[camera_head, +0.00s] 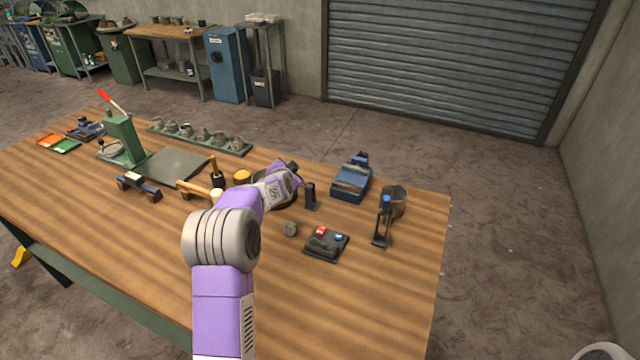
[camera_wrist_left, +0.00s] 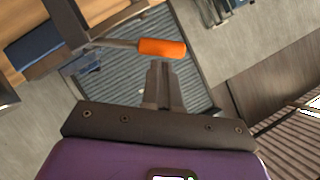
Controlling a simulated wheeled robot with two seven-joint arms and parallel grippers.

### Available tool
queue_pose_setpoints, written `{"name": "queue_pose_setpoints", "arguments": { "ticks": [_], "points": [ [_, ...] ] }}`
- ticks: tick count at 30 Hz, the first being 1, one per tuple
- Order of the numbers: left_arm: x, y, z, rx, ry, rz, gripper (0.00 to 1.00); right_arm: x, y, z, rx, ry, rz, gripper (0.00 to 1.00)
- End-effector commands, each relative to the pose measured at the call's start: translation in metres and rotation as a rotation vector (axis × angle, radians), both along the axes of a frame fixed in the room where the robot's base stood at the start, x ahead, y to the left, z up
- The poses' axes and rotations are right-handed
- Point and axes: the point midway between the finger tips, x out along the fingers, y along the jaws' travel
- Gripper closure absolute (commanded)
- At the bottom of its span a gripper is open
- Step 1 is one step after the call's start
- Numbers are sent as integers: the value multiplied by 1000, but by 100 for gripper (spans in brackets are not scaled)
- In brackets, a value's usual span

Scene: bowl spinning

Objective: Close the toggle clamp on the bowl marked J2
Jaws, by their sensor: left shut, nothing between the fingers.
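In the left wrist view, an orange-handled lever (camera_wrist_left: 162,47), which looks like the toggle clamp's handle, extends from a dark metal post at the left. My left gripper (camera_wrist_left: 164,70) has its fingers together with nothing between them, pointing at the handle just beyond. Whether they touch it I cannot tell. In the head view, my purple left arm reaches over the middle of the bench, and its wrist hides most of a dark brown bowl-like shape (camera_head: 290,199). The handle is not visible there. I cannot read a J2 mark in either view. My right gripper is not in view.
On the wooden bench (camera_head: 130,240), a black upright post (camera_head: 310,196) stands right of my wrist. A blue vise (camera_head: 351,180), a dark tray (camera_head: 326,245) and a black stand (camera_head: 383,225) are further right. A green press (camera_head: 122,138) stands left. The front of the bench is clear.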

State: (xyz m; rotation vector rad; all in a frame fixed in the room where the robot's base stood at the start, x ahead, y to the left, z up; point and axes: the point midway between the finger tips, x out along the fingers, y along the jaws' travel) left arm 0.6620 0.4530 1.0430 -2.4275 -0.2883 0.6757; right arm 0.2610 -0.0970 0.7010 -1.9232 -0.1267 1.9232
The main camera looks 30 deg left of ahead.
Motion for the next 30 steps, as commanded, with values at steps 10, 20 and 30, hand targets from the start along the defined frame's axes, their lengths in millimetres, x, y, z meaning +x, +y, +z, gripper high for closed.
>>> {"name": "queue_pose_setpoints", "arguments": {
  "ticks": [10,20,30],
  "points": [
    [0,0,0,-3,1,-1,100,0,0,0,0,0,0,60],
    [-14,-6,8,-3,-1,-1,100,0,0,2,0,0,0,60],
    [-53,-23,27,-4,-1,-2,100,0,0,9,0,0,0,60]
  ]
}}
